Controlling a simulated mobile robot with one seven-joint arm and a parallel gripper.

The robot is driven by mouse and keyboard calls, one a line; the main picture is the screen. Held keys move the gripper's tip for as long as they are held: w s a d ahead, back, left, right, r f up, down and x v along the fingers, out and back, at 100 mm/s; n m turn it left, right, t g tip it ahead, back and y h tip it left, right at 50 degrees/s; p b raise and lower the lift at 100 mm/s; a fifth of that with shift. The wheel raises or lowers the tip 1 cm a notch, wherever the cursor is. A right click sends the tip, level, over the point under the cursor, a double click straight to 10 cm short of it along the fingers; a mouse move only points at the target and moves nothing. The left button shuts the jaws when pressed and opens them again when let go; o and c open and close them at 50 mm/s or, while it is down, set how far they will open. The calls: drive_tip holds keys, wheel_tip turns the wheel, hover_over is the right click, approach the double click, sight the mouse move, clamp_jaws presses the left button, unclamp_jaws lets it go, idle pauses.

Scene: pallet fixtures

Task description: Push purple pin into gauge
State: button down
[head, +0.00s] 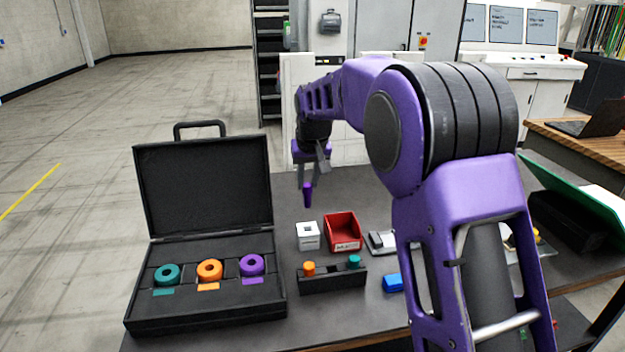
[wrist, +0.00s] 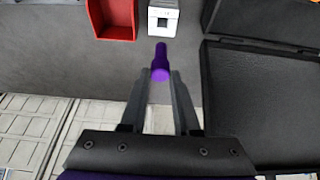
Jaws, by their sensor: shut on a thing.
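My gripper (head: 307,180) is shut on the purple pin (head: 308,195), which hangs upright below the fingers, above the table behind the white block. The wrist view shows the pin (wrist: 161,62) between the two fingertips (wrist: 160,78), touching nothing else. The open black case (head: 205,312) at left holds a teal ring (head: 167,283), an orange ring (head: 198,270) and a purple ring (head: 242,264), each with a matching colour tag. A white block (head: 307,243) with a dark opening on top stands on the table. I cannot tell which of these is the gauge.
A red bin (head: 343,241) stands right of the white block. In front, a black holder (head: 333,284) carries an orange pin (head: 309,268) and a teal pin (head: 353,261). A blue block (head: 393,283) lies beside it. The case's raised lid (head: 203,185) stands left of my gripper.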

sight(308, 189)
drive_tip(key=shift+f, duration=0.8)
drive_tip(key=shift+f+b, duration=1.45)
drive_tip(key=shift+f, duration=0.7)
drive_tip(key=shift+f+b, duration=0.6)
drive_tip(key=shift+f, duration=0.6)
drive_tip(key=shift+c, duration=0.8)
unclamp_jaws()
wheel_tip(308, 189, up, 5)
drive_tip(key=p, duration=0.4)
drive_tip(key=shift+r, duration=2.05)
